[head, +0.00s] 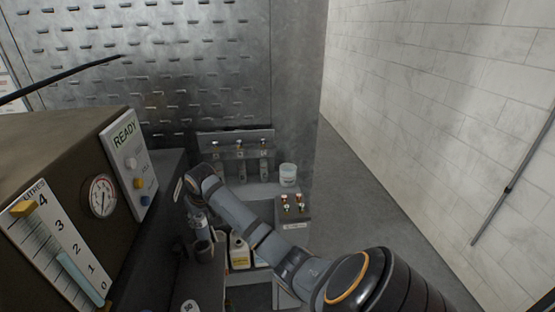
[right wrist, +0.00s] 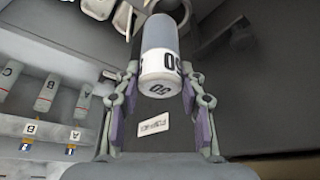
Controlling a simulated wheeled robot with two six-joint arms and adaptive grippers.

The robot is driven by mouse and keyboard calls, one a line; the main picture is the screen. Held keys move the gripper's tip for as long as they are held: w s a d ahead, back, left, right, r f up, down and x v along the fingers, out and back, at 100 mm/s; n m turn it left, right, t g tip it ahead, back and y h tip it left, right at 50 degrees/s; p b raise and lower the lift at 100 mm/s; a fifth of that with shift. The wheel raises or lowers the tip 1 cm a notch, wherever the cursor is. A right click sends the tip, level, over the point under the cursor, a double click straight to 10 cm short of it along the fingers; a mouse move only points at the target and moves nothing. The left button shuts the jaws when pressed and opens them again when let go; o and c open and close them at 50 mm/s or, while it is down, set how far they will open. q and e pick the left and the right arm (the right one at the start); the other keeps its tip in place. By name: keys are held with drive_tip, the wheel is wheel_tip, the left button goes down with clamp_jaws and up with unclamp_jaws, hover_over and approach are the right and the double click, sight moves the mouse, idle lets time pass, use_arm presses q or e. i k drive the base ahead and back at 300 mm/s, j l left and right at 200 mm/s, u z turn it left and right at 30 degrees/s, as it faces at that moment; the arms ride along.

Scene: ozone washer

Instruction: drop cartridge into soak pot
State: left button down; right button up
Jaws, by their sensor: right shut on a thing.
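My right gripper (right wrist: 160,88) is shut on a grey cylindrical cartridge (right wrist: 160,38) with a white end band marked 50, in the right wrist view. In the head view my right gripper (head: 197,216) is small and partly hidden by its own arm, beside the dark machine. A dark open cup (head: 204,250) stands just below it. A pale jar (head: 288,174) stands farther back on the right of the shelf. I cannot tell for certain which vessel is the soak pot. My left gripper is not in view.
The machine with a READY panel (head: 126,160) and a gauge (head: 101,196) fills the left. A rack with hanging grey cartridges (head: 240,150) stands at the back. A yellow-labelled bottle (head: 239,252) and a box with coloured knobs (head: 293,209) are close to my arm.

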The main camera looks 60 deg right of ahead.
sight(290, 182)
drive_tip(key=z, duration=1.9)
